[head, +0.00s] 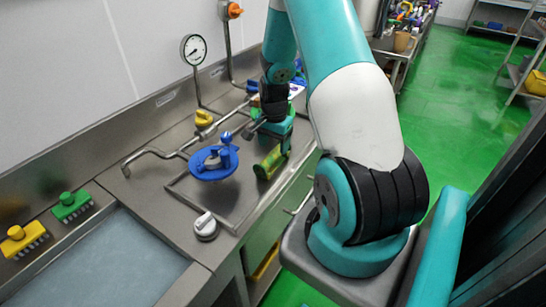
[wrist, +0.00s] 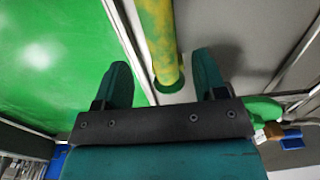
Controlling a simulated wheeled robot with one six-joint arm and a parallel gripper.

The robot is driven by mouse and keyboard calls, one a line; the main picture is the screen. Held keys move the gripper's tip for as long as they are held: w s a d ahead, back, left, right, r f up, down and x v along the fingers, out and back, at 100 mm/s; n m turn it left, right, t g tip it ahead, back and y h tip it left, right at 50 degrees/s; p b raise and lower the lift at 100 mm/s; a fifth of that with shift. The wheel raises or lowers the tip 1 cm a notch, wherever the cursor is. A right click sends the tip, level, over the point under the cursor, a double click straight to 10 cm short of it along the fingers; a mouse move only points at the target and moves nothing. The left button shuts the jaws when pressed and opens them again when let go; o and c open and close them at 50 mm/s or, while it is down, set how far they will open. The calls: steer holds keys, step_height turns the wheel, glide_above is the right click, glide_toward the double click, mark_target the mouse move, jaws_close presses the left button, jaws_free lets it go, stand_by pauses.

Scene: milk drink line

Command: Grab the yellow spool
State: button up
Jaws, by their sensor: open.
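The yellow spool (head: 269,164) is a yellow cylinder with green patches and a green flanged end. In the head view it is near the front edge of the steel counter, just below my gripper (head: 287,143). In the wrist view the spool (wrist: 159,40) runs from the top edge down to its green end, between the lines of my two fingers. My gripper (wrist: 163,75) is open, with one finger on each side of the spool's near end. I see no contact; the exact depth gap cannot be told.
A blue handwheel (head: 212,164) and bent pipe lie left of the spool. A white-topped knob (head: 206,227) sits nearer on the counter (head: 165,206). A yellow valve handle (head: 203,118) and gauge (head: 193,50) are behind. Green floor (wrist: 50,70) lies beyond the counter edge.

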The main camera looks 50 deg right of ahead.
mark_target(273, 153)
steer(key=f, duration=0.2)
steer(key=f+p, duration=0.1)
steer(key=f, duration=0.1)
steer(key=shift+w+a+f+p, duration=0.1)
steer(key=shift+a+f+p, duration=0.1)
steer(key=shift+f+p, duration=0.15)
steer(key=shift+c, duration=0.5)
steer(key=c, duration=1.1)
jaws_close()
steer(key=shift+r, duration=0.1)
